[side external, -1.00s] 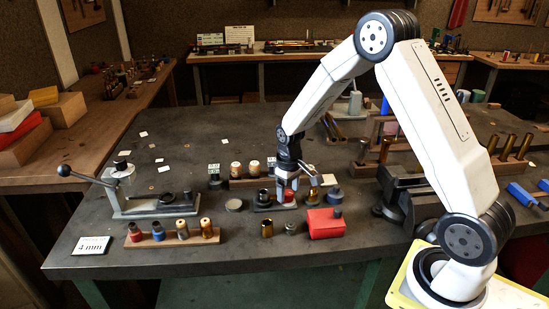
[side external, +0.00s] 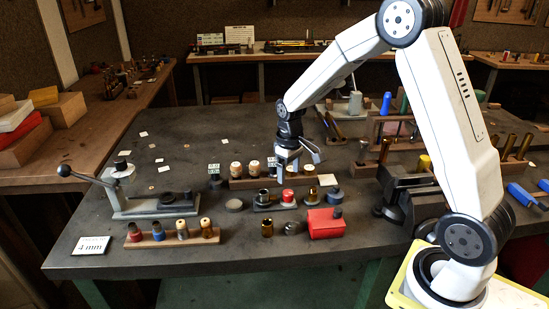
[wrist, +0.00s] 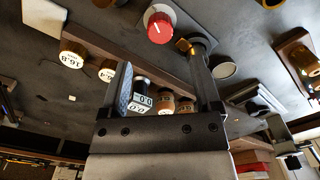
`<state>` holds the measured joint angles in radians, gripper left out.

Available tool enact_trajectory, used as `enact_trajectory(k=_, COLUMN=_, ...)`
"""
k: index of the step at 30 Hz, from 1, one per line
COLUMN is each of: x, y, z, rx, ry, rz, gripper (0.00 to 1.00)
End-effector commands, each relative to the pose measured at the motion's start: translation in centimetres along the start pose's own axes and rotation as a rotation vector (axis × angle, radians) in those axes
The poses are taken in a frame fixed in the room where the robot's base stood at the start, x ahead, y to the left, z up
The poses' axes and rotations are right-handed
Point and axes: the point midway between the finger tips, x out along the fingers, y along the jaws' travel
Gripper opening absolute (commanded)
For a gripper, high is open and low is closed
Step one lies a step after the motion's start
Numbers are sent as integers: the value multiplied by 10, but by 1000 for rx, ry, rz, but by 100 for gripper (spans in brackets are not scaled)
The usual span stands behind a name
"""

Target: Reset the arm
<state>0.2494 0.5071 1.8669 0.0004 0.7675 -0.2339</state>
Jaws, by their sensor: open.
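My gripper (side external: 298,156) is open and empty. It hangs above the row of small parts at the middle of the dark bench (side external: 120,262). Below it, a red-topped knob (side external: 288,196) sits on a small dark base between a dark cup (side external: 263,196) and a brass piece (side external: 311,195). In the wrist view both fingers (wrist: 160,75) are spread apart, and the red knob (wrist: 159,27) shows beyond them with a white mark on its top. Nothing is between the fingertips that I can see as held.
A lever press (side external: 150,204) stands at the left. A wooden rack (side external: 172,238) holds several coloured plugs. A red block (side external: 325,223) lies front centre. Behind the gripper are a wooden strip with labelled pegs (side external: 236,169) and a tool stand (side external: 392,128).

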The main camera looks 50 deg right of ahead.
Motion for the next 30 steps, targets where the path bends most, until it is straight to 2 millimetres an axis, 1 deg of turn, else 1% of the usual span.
enact_trajectory(k=5, x=-2, y=-6, z=5, rx=-3, ry=11, rz=3, gripper=81)
enact_trajectory(k=8, x=-5, y=-15, z=13, rx=-3, ry=25, rz=5, gripper=81)
enact_trajectory(k=11, x=-9, y=-29, z=25, rx=-7, ry=47, rz=9, gripper=81)
enact_trajectory(k=17, x=-15, y=-60, z=61, rx=-12, ry=109, rz=13, gripper=81)
enact_trajectory(k=21, x=-17, y=-80, z=91, rx=-15, ry=155, rz=11, gripper=81)
enact_trajectory(k=24, x=-17, y=-91, z=111, rx=-16, ry=184, rz=8, gripper=81)
enact_trajectory(k=27, x=-16, y=-99, z=127, rx=-16, ry=207, rz=4, gripper=81)
enact_trajectory(k=30, x=-15, y=-103, z=138, rx=-17, ry=223, rz=1, gripper=81)
